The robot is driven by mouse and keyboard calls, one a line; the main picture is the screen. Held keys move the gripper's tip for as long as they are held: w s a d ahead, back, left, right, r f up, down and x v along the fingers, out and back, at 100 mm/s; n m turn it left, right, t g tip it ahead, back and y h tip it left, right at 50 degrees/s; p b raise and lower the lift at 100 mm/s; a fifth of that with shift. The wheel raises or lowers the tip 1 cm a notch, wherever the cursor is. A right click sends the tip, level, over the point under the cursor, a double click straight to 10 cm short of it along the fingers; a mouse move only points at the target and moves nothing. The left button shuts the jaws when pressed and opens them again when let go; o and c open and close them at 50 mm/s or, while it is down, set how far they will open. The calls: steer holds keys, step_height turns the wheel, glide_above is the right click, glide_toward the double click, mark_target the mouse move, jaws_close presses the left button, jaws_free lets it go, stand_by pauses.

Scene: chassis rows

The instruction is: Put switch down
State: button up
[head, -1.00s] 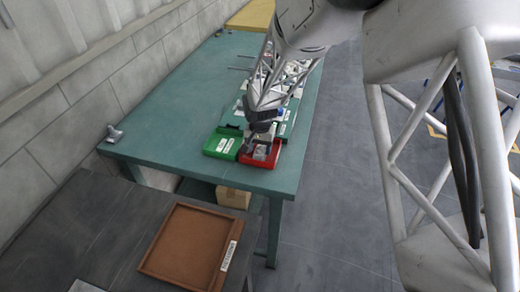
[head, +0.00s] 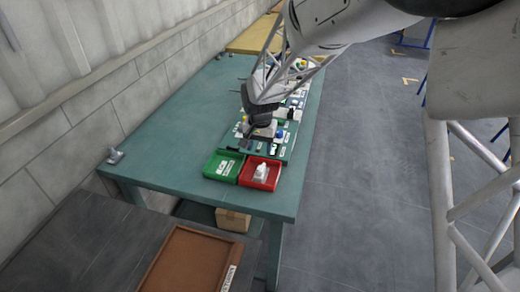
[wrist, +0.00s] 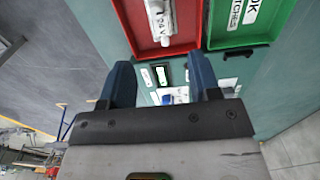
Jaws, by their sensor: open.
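A white part (head: 262,172) stands in the red bin (head: 273,184) near the table's front edge. In the wrist view the white part (wrist: 160,20) carries a "24 V" marking and sits in the red bin (wrist: 184,45). I take it for the switch, though its shape is only partly shown. My gripper (wrist: 160,78) is open, with nothing between its two blue fingers. In the head view my gripper (head: 247,140) is beyond the bins, over the near end of the green board, apart from the white part.
A green bin (head: 222,166) with a white label adjoins the red bin on the left. Several small parts and labels cover the board (head: 284,150). A brown tray (head: 180,262) lies on the dark surface in front. The table's left side (head: 165,130) is clear.

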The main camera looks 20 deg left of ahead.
steer(key=shift+d, duration=0.1)
stand_by(0.7)
steer(key=s+d+r, duration=0.4)
steer(key=d+r, duration=0.1)
steer(key=d, duration=0.3)
steer(key=s+d+r+t, duration=0.1)
steer(key=s+d+r, duration=0.35)
steer(key=d, duration=0.35)
steer(key=s+d+r, duration=0.3)
steer(key=d+r, duration=0.3)
steer(key=d, duration=0.2)
steer(key=s+d+r, duration=0.1)
steer(key=s+d, duration=0.6)
steer(key=s, duration=0.3)
steer(key=s+d+r+t, duration=0.1)
steer(key=s+d, duration=0.5)
steer(key=s, duration=0.4)
steer(key=shift+d+t, duration=0.3)
steer(key=shift+d, duration=0.05)
steer(key=shift+s, duration=0.1)
